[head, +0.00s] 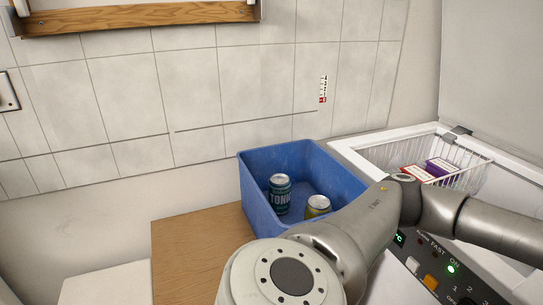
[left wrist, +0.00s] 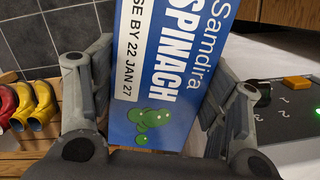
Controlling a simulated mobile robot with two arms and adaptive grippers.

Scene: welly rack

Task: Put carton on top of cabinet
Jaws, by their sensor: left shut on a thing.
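The carton (left wrist: 160,75) is a blue and white box printed "Samdira SPINACH" and fills the middle of the left wrist view, tilted. My left gripper (left wrist: 157,85) is shut on it, with one finger on each side; it is not seen in the head view. A wood-topped unit (head: 185,257), perhaps the cabinet, shows at the lower middle of the head view. A blue bin stands at its right, and the rest of its top in view is bare. My right gripper is not seen; only a grey arm crosses the lower right of the head view.
The blue bin (head: 248,190) holds a tonic can (head: 280,193) and a yellowish can (head: 317,206). At right an open white freezer (head: 350,146) has a wire basket (head: 470,172) with small boxes. Red and yellow boots (left wrist: 32,105) show in the left wrist view.

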